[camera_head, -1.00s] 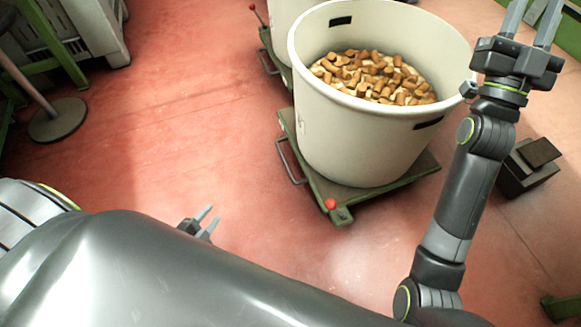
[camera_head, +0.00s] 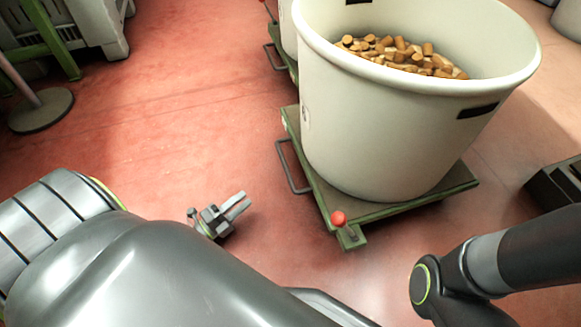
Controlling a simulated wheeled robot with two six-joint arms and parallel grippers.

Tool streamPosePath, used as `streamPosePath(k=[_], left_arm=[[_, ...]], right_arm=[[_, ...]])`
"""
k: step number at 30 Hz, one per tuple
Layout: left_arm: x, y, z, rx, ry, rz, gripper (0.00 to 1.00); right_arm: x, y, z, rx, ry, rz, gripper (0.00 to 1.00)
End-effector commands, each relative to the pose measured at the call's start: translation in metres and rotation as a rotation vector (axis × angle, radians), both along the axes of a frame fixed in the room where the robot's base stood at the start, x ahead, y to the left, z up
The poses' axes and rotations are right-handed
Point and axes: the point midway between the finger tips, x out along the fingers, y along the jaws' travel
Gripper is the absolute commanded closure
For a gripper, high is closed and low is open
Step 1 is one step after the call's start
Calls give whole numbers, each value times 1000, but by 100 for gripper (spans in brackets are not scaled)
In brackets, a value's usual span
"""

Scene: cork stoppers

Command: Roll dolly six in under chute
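A green dolly (camera_head: 400,208) stands on the red floor right of centre, bearing a big cream tub (camera_head: 385,135) part-filled with cork stoppers (camera_head: 405,57). Its near corner has a red-knobbed lever (camera_head: 339,218), and a grey loop handle (camera_head: 291,168) sticks out on its left side. I cannot read a number on it. My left gripper (camera_head: 242,204) is open and empty, left of the handle and apart from it. My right arm comes in at the lower right, but its gripper is out of the picture. No chute shows.
A second dolly (camera_head: 283,60) with a tub stands behind, close to the first. A round post base (camera_head: 40,110) and a grey crate stand at the upper left. A dark block (camera_head: 555,186) lies at the right.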

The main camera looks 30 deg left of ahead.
Motion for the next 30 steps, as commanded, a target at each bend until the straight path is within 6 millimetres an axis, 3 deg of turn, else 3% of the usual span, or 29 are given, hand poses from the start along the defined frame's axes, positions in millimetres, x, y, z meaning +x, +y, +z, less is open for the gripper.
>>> streamPosePath(k=[5, 21, 30], left_arm=[[18, -6, 3, 1, -5, 0, 64], [126, -40, 22, 0, -4, -1, 64], [159, -50, 30, 0, -1, 0, 64]], right_arm=[[0, 0, -3, 2, 1, 4, 64], [1, 1, -30, 16, 17, 30, 64], [1, 1, -40, 16, 11, 32, 64]])
